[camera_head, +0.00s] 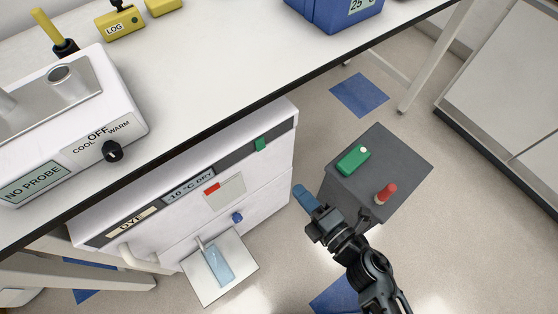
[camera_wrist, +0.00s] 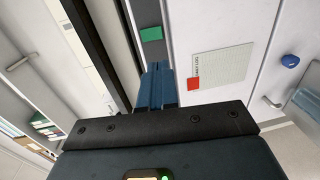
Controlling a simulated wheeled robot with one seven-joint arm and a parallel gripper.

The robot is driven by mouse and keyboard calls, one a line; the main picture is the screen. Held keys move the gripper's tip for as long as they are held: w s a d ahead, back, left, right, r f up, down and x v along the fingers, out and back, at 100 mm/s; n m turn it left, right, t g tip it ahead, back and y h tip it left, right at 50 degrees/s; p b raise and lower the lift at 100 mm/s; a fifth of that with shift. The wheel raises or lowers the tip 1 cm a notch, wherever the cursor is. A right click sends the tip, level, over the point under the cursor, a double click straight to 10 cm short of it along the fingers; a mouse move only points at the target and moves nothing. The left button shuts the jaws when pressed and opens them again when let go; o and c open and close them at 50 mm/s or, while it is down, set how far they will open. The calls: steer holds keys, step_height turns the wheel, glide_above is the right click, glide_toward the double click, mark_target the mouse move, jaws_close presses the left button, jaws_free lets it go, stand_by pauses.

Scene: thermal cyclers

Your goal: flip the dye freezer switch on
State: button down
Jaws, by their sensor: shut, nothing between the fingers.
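The dye freezer (camera_head: 222,185) is a white unit under the bench, with a DYE label (camera_head: 131,221) and a "-10 °C DRY" label on its dark upper strip. A green switch (camera_head: 260,144) sits at the right end of that strip. I cannot tell whether it is on or off. My gripper (camera_head: 299,191) is shut and empty, with blue fingers, to the right of the freezer front and lower than the switch in the head view. In the wrist view the fingers (camera_wrist: 157,68) point toward the green switch (camera_wrist: 151,34), which shows clear just beyond their tips.
A grey cabinet (camera_head: 400,165) with a green item (camera_head: 353,159) and a red-topped item (camera_head: 386,193) stands right of the freezer, close to my arm. The bench edge overhangs the freezer. A small white platform (camera_head: 240,266) juts out at its front.

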mark_target(261, 144)
steer(key=b+x, duration=0.1)
steer(key=x, duration=1.3)
steer(key=shift+s, duration=0.1)
steer(key=shift+a, duration=0.1)
steer(key=shift+f, duration=0.1)
